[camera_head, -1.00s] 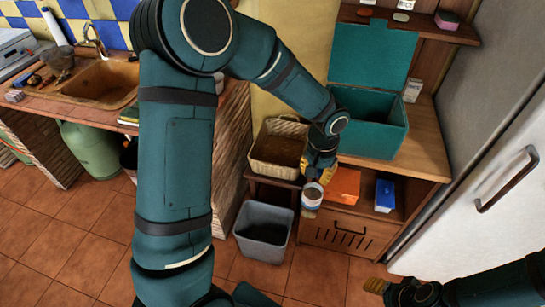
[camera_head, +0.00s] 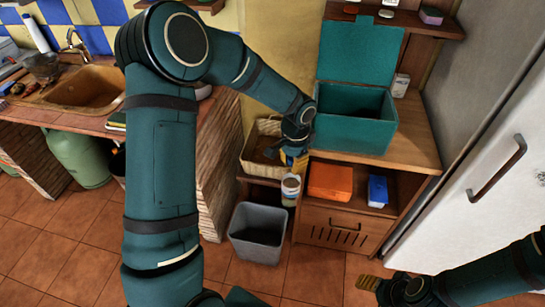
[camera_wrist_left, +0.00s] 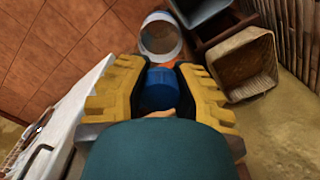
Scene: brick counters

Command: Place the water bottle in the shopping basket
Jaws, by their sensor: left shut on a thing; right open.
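My left gripper (camera_head: 292,162) is at the right edge of the wicker shopping basket (camera_head: 248,165), which stands on a low dark shelf. It is shut on the water bottle, whose blue part shows between the yellow fingers in the left wrist view (camera_wrist_left: 160,92). A pale, clear cylinder with a white rim (camera_head: 290,190), seemingly the bottle's lower body, hangs just below the fingers. The link between the two is hidden. The basket also shows right of the gripper in the left wrist view (camera_wrist_left: 243,65). My right gripper (camera_head: 370,284) is open and empty at the lower right.
A teal open-lidded box (camera_head: 350,135) stands on the wooden cabinet right of the gripper. An orange box (camera_head: 331,182) and a blue box (camera_head: 378,190) lie on its shelf. A grey bin (camera_head: 256,235) stands on the floor below. A white fridge (camera_head: 470,160) borders the right.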

